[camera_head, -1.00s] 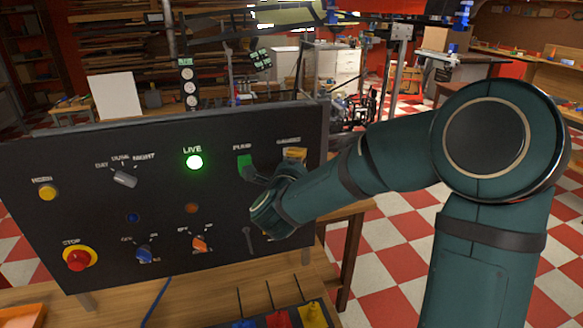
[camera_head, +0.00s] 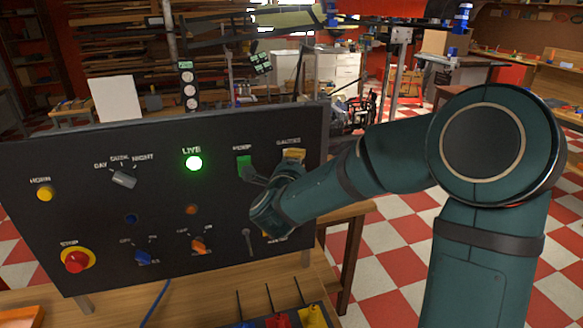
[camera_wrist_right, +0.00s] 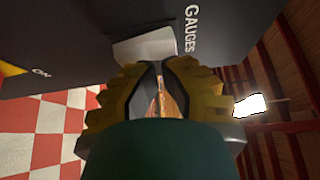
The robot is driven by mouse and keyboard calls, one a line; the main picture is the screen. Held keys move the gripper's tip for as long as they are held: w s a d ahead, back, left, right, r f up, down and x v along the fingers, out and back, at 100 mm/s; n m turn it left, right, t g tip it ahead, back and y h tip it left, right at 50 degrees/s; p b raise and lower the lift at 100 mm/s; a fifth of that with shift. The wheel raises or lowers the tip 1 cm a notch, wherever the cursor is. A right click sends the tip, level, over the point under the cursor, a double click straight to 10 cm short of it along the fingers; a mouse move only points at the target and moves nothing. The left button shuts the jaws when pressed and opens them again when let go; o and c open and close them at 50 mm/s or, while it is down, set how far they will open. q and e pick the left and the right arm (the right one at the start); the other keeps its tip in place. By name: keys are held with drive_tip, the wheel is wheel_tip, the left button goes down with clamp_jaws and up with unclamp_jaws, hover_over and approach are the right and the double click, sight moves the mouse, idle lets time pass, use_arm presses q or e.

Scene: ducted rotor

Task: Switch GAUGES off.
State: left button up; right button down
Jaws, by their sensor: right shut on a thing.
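The black control panel (camera_head: 80,200) stands on a wooden table in the head view. The GAUGES label (camera_head: 289,142) is at its upper right, and it also shows in the wrist view (camera_wrist_right: 190,32). The light grey GAUGES switch (camera_wrist_right: 146,47) sits beside that label in the wrist view. My right gripper (camera_wrist_right: 160,72) is shut at the switch, its yellow-edged fingers closing on it with an orange sliver between them. In the head view my right wrist hides part of the panel below the label; I cannot tell the switch's position. My left gripper is not in view.
Left of GAUGES is the green PUMP control (camera_head: 243,162), close to my right wrist. A lit green LIVE lamp (camera_head: 194,163), a red STOP button (camera_head: 75,261) and several knobs are farther left. Coloured pieces lie on the table in front.

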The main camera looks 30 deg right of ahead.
drive_tip(key=shift+w+f+b, duration=0.15)
drive_tip(key=shift+w+b, duration=0.15)
drive_tip(key=shift+b, duration=0.1)
idle(1.2)
drive_tip(key=shift+s, duration=0.15)
drive_tip(key=shift+s+a+r, duration=0.15)
drive_tip(key=shift+s+r, duration=0.1)
drive_tip(key=shift+s, duration=0.15)
drive_tip(key=s, duration=0.1)
drive_tip(key=s+r, duration=0.1)
drive_tip(key=s, duration=0.1)
drive_tip(key=s+a+r, duration=0.1)
drive_tip(key=shift+s, duration=0.25)
idle(0.4)
idle(0.5)
